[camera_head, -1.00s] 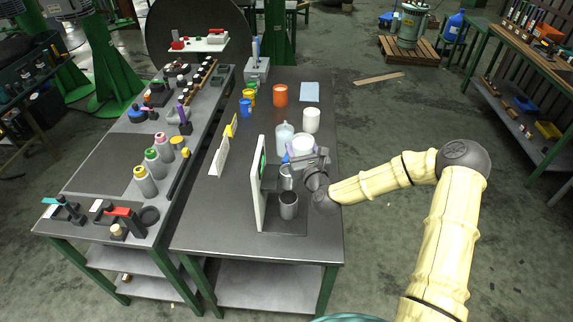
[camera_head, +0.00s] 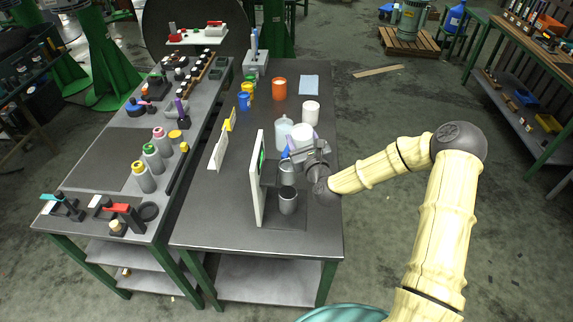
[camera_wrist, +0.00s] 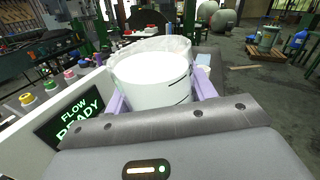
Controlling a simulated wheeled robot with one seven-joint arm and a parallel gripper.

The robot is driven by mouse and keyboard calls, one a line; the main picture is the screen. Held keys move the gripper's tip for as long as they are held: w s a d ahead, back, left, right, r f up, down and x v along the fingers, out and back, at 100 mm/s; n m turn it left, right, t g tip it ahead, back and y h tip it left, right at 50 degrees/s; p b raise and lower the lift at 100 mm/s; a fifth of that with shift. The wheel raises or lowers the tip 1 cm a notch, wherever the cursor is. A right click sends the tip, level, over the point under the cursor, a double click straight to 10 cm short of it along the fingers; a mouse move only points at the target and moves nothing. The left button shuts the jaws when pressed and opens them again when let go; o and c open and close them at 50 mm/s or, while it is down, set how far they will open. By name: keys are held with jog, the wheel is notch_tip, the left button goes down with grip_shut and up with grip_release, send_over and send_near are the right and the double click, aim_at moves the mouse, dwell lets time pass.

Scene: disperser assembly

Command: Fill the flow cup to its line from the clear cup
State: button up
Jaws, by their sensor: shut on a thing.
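My gripper (camera_head: 305,150) is shut on the clear cup (camera_head: 302,133), which has white contents and dark marks on its side. In the wrist view the held cup (camera_wrist: 152,82) sits between two pale purple fingers. It is raised beside the white stand with the green display (camera_head: 257,178). The flow cup (camera_head: 287,171), a grey metal cup, is held at the stand, just below my gripper and partly hidden by it. A second grey cup (camera_head: 288,202) stands below it on the base. The flow cup's line and fill level cannot be seen.
The display (camera_wrist: 75,122) reads "FLOW READY". A translucent bottle (camera_head: 284,132) and a white cup (camera_head: 311,111) stand close behind my gripper. An orange cup (camera_head: 279,89) and small coloured jars (camera_head: 245,100) stand farther back. The table's front right is clear.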

jog(key=shift+d+f+n+b, duration=0.2)
jog(key=shift+d+n+b, duration=0.15)
jog(key=shift+n, duration=0.15)
jog(key=shift+w+a, duration=0.1)
jog(key=shift+a, duration=0.1)
jog(key=shift+a+f+n, duration=0.1)
jog(key=shift+a+n, duration=0.05)
jog(key=shift+n, duration=0.15)
jog(key=shift+f+n, duration=0.2)
jog(key=shift+n, duration=0.1)
jog(key=shift+d+r+n+t, duration=0.1)
jog(key=shift+n+t, duration=0.05)
jog(key=shift+n, duration=0.75)
jog(key=shift+d+r+n+t, duration=0.1)
jog(key=shift+n+t, duration=0.05)
jog(key=shift+n, duration=0.75)
dwell(2.9)
jog(key=shift+f+n+y+b, duration=0.4)
jog(key=shift+n+b, duration=0.05)
jog(key=shift+n, duration=0.25)
dwell(1.3)
